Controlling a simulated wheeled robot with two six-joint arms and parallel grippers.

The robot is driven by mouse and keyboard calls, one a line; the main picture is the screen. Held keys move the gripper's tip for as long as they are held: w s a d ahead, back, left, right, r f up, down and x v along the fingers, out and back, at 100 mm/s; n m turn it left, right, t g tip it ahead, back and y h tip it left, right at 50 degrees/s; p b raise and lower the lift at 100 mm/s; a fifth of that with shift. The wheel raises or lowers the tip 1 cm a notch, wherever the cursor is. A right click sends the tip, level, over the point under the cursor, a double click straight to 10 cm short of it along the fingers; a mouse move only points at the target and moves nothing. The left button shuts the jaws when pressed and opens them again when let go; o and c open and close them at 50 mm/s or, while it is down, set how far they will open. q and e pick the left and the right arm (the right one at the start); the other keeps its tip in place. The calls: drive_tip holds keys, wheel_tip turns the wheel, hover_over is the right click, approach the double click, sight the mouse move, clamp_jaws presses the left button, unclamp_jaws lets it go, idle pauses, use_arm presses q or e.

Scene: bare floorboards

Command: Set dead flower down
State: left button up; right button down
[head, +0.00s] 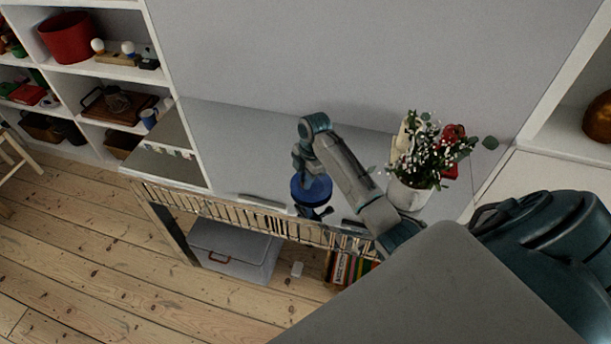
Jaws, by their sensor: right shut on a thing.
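My right arm reaches in from the right, and its gripper (312,186) is over the front part of the grey desk top (245,150). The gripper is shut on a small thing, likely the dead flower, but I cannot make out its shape. A round blue object (311,190) shows right at the gripper, with dark parts just below it; I cannot tell whether they touch. A white pot (408,194) with white blossoms, green leaves and a red flower (453,133) stands right of the gripper, partly behind my arm. My left gripper is not in view.
The desk's slatted front edge (225,205) runs below the gripper. A grey box (233,250) and several books (350,267) are under it. Shelves with a red bin (69,38) stand at the left. The desk top left of the gripper is mostly clear.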

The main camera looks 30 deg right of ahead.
drive_tip(key=shift+f, duration=0.2)
drive_tip(key=c, duration=1.4)
unclamp_jaws()
drive_tip(key=shift+d+r+p, duration=0.1)
drive_tip(key=shift+d+r, duration=0.2)
drive_tip(key=shift+r, duration=1.75)
drive_tip(key=shift+d+r+p, duration=0.1)
drive_tip(key=shift+d+r, duration=0.2)
drive_tip(key=shift+r, duration=1.75)
drive_tip(key=shift+d+r+p, duration=0.1)
drive_tip(key=shift+d+r, duration=0.2)
drive_tip(key=shift+r, duration=1.75)
